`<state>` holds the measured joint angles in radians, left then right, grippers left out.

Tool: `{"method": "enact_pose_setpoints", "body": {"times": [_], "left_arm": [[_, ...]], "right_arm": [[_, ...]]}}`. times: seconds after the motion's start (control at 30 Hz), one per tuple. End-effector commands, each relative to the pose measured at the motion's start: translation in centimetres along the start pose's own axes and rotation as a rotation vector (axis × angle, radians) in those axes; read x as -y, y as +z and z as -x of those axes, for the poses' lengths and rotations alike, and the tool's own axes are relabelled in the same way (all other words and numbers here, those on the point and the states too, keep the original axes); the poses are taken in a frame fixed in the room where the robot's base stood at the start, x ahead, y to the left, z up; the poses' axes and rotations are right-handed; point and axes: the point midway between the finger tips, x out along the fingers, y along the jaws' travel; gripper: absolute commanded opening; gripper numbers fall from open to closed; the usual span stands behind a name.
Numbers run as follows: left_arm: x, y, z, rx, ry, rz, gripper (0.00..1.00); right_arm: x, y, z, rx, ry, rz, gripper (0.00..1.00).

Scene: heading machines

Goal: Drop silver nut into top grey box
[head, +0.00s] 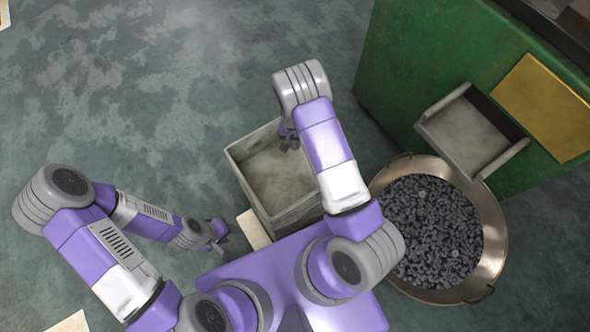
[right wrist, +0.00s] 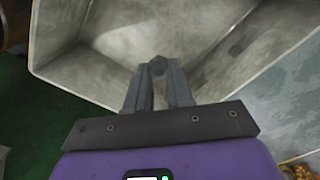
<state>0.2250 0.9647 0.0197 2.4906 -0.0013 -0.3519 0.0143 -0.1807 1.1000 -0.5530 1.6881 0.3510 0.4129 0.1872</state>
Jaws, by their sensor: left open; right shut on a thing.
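My right gripper (head: 290,140) is over the grey box (head: 237,167) in the head view, near its upper right side. The box looks empty inside. In the right wrist view the fingers of my right gripper (right wrist: 158,72) are shut on a small grey nut (right wrist: 158,62) at their tips. The grey box (right wrist: 95,90) lies behind and below the nut in that view. The nut cannot be made out in the head view. My left gripper (head: 219,236) is open and empty, left of the box and low over the floor.
A round copper-coloured pan (head: 491,215) full of dark nuts stands right of the box. Above it, a grey chute (head: 468,133) juts from a green machine (head: 400,60) with a yellow panel (head: 543,103).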

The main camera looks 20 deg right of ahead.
Motion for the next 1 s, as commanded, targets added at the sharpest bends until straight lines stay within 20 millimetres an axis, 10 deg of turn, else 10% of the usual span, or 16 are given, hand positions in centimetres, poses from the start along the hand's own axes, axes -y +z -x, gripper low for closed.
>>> {"method": "enact_pose_setpoints", "body": {"times": [0.13, 0.17, 0.33, 0.67, 1.0], "left_arm": [[0.0, 0.0, 0.1, 0.0, 0.0, 0.0, 0.43], [0.0, 0.0, 0.1, 0.0, 0.0, 0.0, 0.43], [0.0, 0.0, 0.1, 0.0, 0.0, 0.0, 0.43], [-0.1, 0.0, 0.2, 0.0, 0.0, 0.0, 0.43], [-0.7, 0.1, 1.9, 0.0, 0.0, 0.0, 0.43]], "right_arm": [[0.0, 0.0, 0.1, -0.001, -0.001, 0.0, 0.0], [0.0, 0.0, 0.1, -0.001, 0.0, 0.0, 0.24], [0.0, 0.0, 0.1, -0.001, 0.0, 0.0, 0.51], [0.0, 0.0, 0.5, -0.001, -0.001, 0.0, 0.51], [0.1, -0.1, 5.9, -0.003, -0.002, 0.001, 0.51]]}}
